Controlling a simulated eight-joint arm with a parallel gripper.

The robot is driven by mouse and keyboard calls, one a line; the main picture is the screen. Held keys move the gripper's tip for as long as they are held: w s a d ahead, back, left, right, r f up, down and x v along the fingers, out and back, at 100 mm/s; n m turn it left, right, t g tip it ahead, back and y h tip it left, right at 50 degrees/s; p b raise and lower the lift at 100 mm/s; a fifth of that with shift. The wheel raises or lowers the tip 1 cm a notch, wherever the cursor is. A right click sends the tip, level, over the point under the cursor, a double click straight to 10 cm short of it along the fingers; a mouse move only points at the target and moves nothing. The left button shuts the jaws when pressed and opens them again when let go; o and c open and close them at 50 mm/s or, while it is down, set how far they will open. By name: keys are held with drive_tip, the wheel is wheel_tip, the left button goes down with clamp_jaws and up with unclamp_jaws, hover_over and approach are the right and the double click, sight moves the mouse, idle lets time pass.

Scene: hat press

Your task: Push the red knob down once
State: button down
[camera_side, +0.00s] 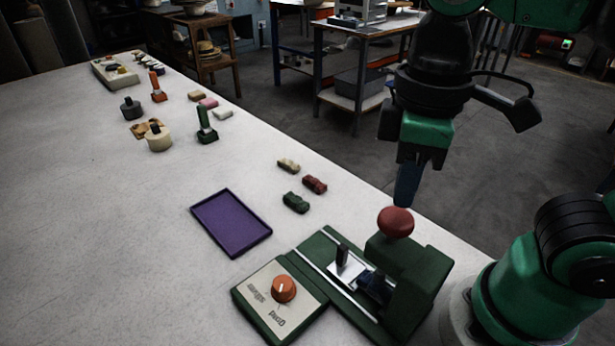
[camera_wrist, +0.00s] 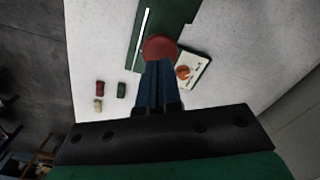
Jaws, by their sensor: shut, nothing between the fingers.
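The red knob (camera_side: 396,221) is a round, mushroom-shaped cap on top of the green press block (camera_side: 418,282) at the table's right side. It also shows in the wrist view (camera_wrist: 159,48), just past my fingertips. My gripper (camera_side: 406,200) points down with its blue fingers shut and empty. The fingertips are directly above the knob, at or very near its top. I cannot tell whether they touch it. The knob stands up clear of the block.
An orange dial (camera_side: 284,289) sits on a panel left of the press. A metal slide with a black handle (camera_side: 342,255) lies between them. A purple tray (camera_side: 231,222) and several small toy cars (camera_side: 296,202) lie farther left. Tools stand toward the far end.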

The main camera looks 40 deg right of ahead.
sight(397, 215)
drive_tip(key=shift+f, duration=1.75)
idle(0.4)
drive_tip(key=shift+r, duration=1.6)
wheel_tip(397, 215, up, 7)
idle(3.3)
drive_tip(key=w+d+f+m+t, duration=0.6)
drive_tip(key=w+f, duration=0.4)
drive_tip(key=f, duration=0.2)
drive_tip(key=shift+w+d+f+t, duration=0.25)
drive_tip(key=shift+w+d+t, duration=0.1)
drive_tip(key=shift+d+t, duration=0.2)
